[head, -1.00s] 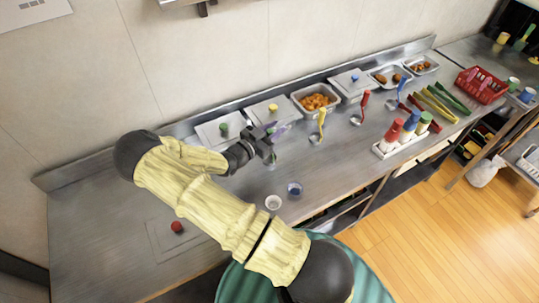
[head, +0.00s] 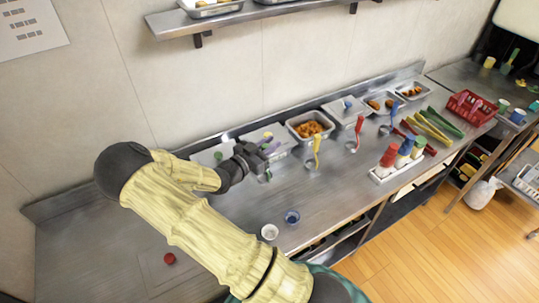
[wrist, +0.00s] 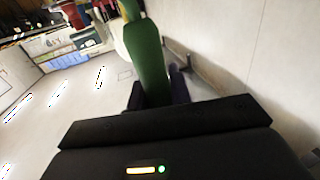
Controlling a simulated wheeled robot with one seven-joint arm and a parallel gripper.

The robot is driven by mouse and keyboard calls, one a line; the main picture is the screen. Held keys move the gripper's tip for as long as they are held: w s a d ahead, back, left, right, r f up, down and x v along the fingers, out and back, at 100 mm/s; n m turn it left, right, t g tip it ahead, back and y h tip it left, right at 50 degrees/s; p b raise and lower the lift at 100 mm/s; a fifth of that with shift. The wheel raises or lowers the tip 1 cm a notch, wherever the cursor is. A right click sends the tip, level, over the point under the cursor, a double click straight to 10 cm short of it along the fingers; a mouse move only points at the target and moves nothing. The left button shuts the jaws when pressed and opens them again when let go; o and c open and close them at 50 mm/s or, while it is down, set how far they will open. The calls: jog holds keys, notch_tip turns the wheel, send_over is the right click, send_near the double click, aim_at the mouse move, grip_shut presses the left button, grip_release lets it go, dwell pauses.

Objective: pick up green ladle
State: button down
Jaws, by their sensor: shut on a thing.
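My gripper (head: 260,158) is shut on the green ladle (head: 266,177), over the back part of the steel counter by the lidded trays. In the wrist view the ladle's green handle (wrist: 148,58) rises from between the jaws. In the head view most of the ladle is hidden by my gripper; only its lower end shows below the jaws, and I cannot tell exactly how far it is above the counter.
Lidded trays (head: 212,155) and an open tray of orange food (head: 297,121) line the wall. A yellow ladle (head: 316,147) and a red ladle (head: 358,130) stand to the right. A white cup (head: 269,232) and a blue cup (head: 292,217) stand in front. The left counter is mostly clear.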

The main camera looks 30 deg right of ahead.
jog(key=shift+r, duration=2.15)
